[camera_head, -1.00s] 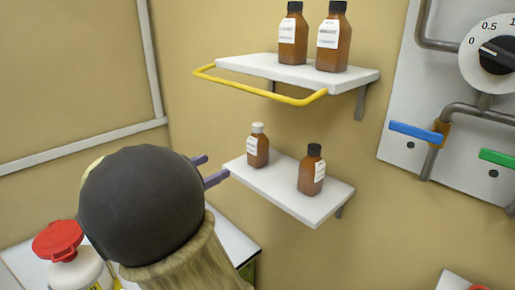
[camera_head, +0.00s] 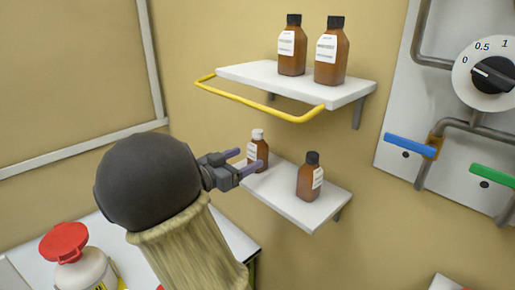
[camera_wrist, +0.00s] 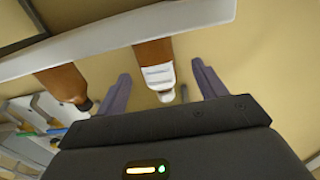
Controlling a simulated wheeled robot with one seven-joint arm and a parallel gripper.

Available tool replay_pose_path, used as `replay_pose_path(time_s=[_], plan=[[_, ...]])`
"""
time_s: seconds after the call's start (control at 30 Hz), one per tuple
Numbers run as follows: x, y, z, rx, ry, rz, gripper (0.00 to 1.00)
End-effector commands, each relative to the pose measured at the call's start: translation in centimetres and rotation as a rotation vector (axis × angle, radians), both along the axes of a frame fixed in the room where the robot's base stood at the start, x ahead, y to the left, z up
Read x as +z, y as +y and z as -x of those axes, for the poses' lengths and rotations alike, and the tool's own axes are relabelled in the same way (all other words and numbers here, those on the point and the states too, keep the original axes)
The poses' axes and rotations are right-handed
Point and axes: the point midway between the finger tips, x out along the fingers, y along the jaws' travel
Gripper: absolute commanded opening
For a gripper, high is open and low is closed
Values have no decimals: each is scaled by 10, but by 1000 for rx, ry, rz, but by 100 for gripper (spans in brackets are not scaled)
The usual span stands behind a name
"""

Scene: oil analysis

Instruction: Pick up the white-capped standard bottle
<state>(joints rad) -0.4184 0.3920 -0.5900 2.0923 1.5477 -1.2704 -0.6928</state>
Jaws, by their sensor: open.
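The white-capped brown bottle (camera_head: 258,150) stands upright on the left part of the lower shelf (camera_head: 295,203), with a white label. My gripper (camera_head: 243,162) is open, with its fingertips close beside this bottle in the head view, one finger partly covering its lower left side. In the wrist view the bottle (camera_wrist: 157,68) lies between the two spread fingers of my gripper (camera_wrist: 160,80), its white cap near the palm. Clear gaps show on both sides of the bottle there, so the fingers appear not to touch it.
A black-capped brown bottle (camera_head: 310,178) stands to the right on the lower shelf. The upper shelf (camera_head: 297,80), with a yellow rail (camera_head: 262,103), holds two more black-capped bottles. A red-topped white container (camera_head: 75,265) stands lower left. Pipes and a dial (camera_head: 490,72) are at right.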

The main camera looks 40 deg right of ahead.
Motion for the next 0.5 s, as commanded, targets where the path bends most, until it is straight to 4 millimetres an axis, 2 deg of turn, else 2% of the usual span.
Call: replay_pose_path(time_s=[0.03, 0.17, 0.5], plan=[[3, -9, 0, -3, 2, 2, 70], [1, -19, -2, 0, 1, 1, 70], [1, -21, -2, 1, -1, 1, 70]])
